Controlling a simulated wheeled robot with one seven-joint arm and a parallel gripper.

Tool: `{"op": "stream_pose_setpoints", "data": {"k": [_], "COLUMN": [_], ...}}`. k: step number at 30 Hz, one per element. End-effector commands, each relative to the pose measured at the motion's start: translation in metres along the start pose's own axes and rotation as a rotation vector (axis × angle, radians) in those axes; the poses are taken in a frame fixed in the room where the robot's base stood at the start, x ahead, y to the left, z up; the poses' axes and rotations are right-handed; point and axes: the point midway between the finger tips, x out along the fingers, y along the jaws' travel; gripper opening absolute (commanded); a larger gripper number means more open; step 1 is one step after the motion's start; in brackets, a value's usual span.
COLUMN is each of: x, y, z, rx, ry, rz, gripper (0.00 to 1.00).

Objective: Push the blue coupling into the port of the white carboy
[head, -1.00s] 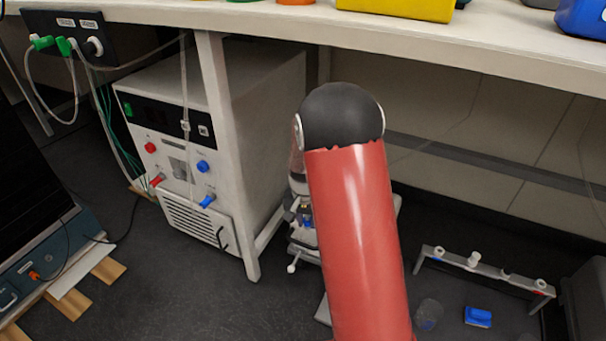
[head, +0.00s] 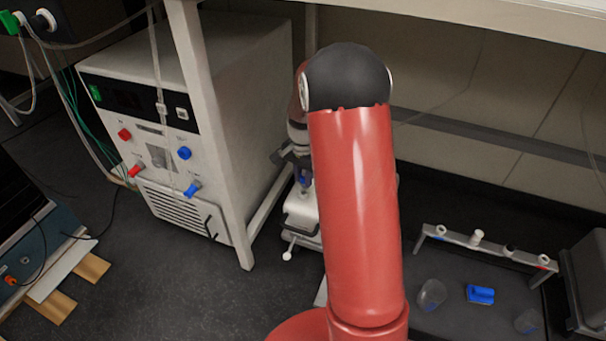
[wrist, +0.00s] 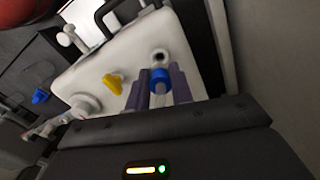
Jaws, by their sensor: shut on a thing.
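In the wrist view the white carboy (wrist: 140,50) fills the upper middle, lying at a tilt in the picture. Its port (wrist: 159,56) is a ring with a dark hole. My gripper (wrist: 160,90) is shut on the blue coupling (wrist: 160,77), whose blue end shows between the fingers. The coupling appears just short of the port and roughly in line with it; I cannot tell the exact gap. In the head view the carboy (head: 301,208) stands on the floor under the bench, partly hidden by my red arm. My gripper (head: 296,156) is partly hidden there, above the carboy.
A yellow fitting (wrist: 114,83) and white knob-like fittings (wrist: 83,105) sit on the carboy beside the port. A white chiller-like unit (head: 170,150) and a bench leg (head: 215,140) stand to the left. A low rack (head: 478,240) and a blue item (head: 480,294) lie to the right.

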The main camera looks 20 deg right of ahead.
Motion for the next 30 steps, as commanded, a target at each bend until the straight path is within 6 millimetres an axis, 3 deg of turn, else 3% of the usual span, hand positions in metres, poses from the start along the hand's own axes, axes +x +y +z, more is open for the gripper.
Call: {"op": "stream_pose_setpoints", "data": {"k": [3,30], "x": [0.0135,0.0085], "y": [0.0001,-0.0001], "z": [0.0000,0.0020], "rx": [0.000,0.000], "ry": [0.000,-0.015], "rz": [0.000,-0.043], "gripper": [0.00,0.00]}}
